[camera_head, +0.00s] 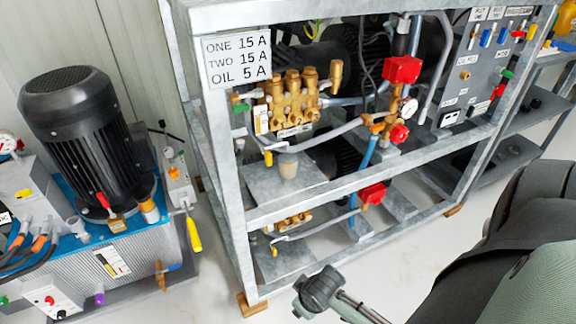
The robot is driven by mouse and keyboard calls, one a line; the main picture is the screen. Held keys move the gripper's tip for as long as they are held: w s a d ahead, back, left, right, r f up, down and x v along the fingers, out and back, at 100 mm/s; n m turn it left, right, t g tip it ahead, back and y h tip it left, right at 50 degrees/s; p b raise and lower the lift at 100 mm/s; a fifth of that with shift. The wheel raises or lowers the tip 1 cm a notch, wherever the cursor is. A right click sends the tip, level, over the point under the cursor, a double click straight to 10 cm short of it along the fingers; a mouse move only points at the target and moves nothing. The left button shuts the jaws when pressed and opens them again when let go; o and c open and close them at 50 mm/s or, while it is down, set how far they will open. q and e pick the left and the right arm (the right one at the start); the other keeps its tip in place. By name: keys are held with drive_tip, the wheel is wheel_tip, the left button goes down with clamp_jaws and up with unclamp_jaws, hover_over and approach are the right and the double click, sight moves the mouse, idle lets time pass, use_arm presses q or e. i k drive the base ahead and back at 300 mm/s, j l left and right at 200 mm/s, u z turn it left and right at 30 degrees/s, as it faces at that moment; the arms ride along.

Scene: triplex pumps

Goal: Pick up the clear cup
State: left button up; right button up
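A small translucent, beige-looking cup (288,165) stands on the upper metal shelf of the pump frame, below the brass pump block (293,95). It looks upright, and its rim is close under the block. I cannot tell whether it holds liquid. A large dark and grey-green arm part, mine, fills the lower right corner, well away from the cup.
The galvanized frame (340,200) has a front rail below the cup. A yellow-tipped valve handle (268,158) is just left of it; red valves (402,70) and hoses are to the right. A black motor (80,130) stands left.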

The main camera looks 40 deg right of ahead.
sight(288, 166)
drive_tip(key=k+l+z, duration=0.2)
drive_tip(key=l, duration=0.35)
drive_tip(key=l+z, duration=0.15)
drive_tip(key=l, duration=0.4)
drive_tip(key=l+z, duration=0.2)
drive_tip(key=l, duration=0.4)
drive_tip(key=k, duration=0.05)
